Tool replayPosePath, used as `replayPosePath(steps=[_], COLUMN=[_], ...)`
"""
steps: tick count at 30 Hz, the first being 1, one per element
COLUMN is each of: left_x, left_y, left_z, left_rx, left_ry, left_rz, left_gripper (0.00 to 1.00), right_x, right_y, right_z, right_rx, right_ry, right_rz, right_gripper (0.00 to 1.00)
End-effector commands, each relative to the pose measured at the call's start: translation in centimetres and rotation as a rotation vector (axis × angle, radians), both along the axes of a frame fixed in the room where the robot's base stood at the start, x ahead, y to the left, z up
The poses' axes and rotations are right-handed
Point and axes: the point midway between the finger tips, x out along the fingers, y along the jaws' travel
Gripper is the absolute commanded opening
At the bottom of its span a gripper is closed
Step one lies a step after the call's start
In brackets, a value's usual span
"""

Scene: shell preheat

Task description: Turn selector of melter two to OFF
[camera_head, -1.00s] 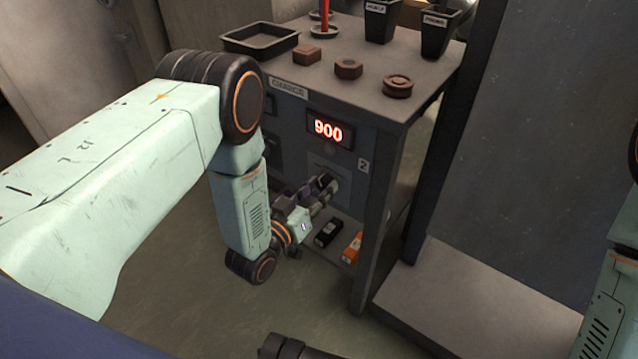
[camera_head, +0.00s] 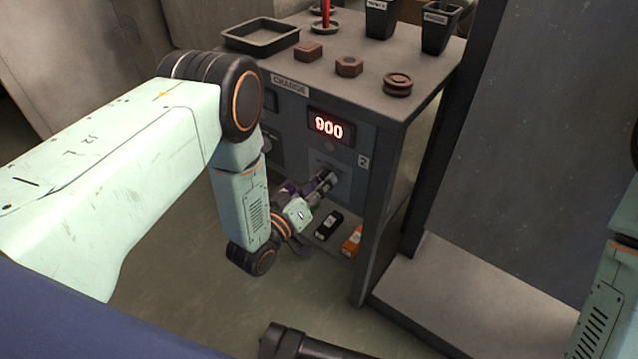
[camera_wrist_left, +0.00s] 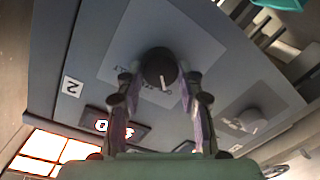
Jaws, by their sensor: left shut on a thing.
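Melter two is the cabinet unit marked 2 (camera_head: 363,161), with a red display (camera_head: 328,127) reading 900. The number plate (camera_wrist_left: 72,86) and the display (camera_wrist_left: 112,127) also show in the left wrist view. There its selector (camera_wrist_left: 158,66) is a dark round knob with a white mark slanting toward the lower part of the picture. My left gripper (camera_head: 327,180) is at the selector, its fingers (camera_wrist_left: 160,88) shut on the knob from both sides. The lettering around the knob is partly hidden and too blurred to read. My right gripper is not in view.
A second selector (camera_wrist_left: 245,121) sits beside it on the panel. On top are a black tray (camera_head: 260,36), brown pieces (camera_head: 348,66) and dark cups (camera_head: 438,27). A black block (camera_head: 328,225) and an orange block (camera_head: 353,241) lie on the low shelf. A grey wall panel (camera_head: 550,130) stands right.

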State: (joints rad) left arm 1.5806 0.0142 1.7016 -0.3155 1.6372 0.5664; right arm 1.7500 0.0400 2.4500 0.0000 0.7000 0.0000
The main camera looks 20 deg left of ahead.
Motion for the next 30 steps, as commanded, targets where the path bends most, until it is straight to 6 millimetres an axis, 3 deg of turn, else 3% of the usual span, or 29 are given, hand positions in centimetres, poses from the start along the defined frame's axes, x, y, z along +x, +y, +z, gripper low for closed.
replayPosePath(steps=[4, 5, 12, 23, 30], left_x=[-0.1, -0.1, -0.1, -0.3, -3.8], left_y=[-0.1, -0.1, 0.0, 0.1, 1.3], left_z=[-0.1, -0.1, 0.0, 0.0, 0.0], left_rx=[-0.001, -0.001, -0.001, 0.0, 0.001], left_ry=[0.003, 0.003, 0.002, 0.001, 0.005], left_rz=[-0.002, -0.002, -0.001, 0.001, 0.002], left_gripper=[0.06, 0.39, 0.59, 0.6, 0.6], right_x=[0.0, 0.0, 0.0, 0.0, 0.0], right_y=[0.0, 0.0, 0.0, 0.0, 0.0], right_z=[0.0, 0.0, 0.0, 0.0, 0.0], right_rx=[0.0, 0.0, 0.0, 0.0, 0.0], right_ry=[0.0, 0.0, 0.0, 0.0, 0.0], right_rz=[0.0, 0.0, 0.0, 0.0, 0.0], right_gripper=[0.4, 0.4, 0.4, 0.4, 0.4])
